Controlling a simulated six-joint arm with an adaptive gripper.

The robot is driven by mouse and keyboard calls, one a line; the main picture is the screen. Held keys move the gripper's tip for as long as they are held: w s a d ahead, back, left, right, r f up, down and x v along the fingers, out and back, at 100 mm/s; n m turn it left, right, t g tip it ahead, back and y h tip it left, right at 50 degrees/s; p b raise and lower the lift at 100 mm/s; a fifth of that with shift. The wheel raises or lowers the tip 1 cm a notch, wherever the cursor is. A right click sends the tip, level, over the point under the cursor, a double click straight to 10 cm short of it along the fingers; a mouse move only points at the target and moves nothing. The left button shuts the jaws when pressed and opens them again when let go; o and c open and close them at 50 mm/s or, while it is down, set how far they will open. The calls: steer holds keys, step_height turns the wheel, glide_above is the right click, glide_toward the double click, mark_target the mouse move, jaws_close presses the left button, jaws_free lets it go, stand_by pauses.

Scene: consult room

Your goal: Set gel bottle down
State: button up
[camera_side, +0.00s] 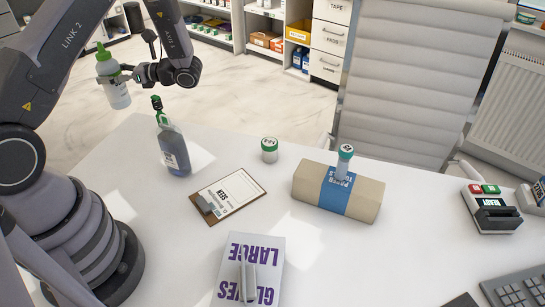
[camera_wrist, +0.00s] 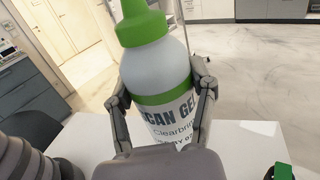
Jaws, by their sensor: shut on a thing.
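The gel bottle (camera_side: 117,94) is white with a green cap and green bands. My gripper (camera_side: 128,74) is shut around its body and holds it nearly upright in the air, at the upper left of the side view. In the wrist view the bottle (camera_wrist: 158,75) fills the middle, its label reading "SCAN GEL", with one finger on each side. Its base is hidden there behind my gripper. The white table (camera_side: 310,235) lies below and to the right of the bottle in the side view.
A blue-grey pump bottle (camera_side: 173,150) stands near the table's left edge, close to my gripper.

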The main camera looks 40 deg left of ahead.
steer(key=s+d+n+g+h, duration=0.2)
steer(key=s+d+n+h, duration=0.3)
steer(key=d, duration=0.6)
steer(key=s+d+n+g+h, duration=0.2)
steer(key=d+n+h, duration=0.2)
steer(key=d+h, duration=0.5)
steer(key=s+d+n+g+h, duration=0.2)
steer(key=s+d+n+h, duration=0.2)
steer(key=d, duration=0.9)
steer(key=w+d+n+t+h, duration=0.25)
steer(key=d+n+h, duration=0.2)
steer(key=d, duration=0.35)
steer(key=w+d+n+t+h, duration=0.1)
steer(key=d+n+t+h, duration=0.25)
steer(key=d+h, duration=0.4)
steer(key=w+d+n+t+h, duration=0.2)
steer(key=w+d+n+t, duration=0.3)
steer(key=d+t, duration=0.25)
steer(key=shift+t, duration=0.55)
steer(key=shift+w+d+f, duration=1.5)
steer(key=shift+d+f, duration=0.4)
steer(key=shift+f, duration=1)
steer(key=shift+w+d+f, duration=1.45)
steer(key=shift+d+f, duration=0.4)
steer(key=shift+f, duration=1.1)
steer(key=shift+w+d+f, duration=1.5)
steer(key=shift+d+f, duration=0.4)
steer(key=shift+f, duration=1)
steer(key=shift+f, duration=0.15)
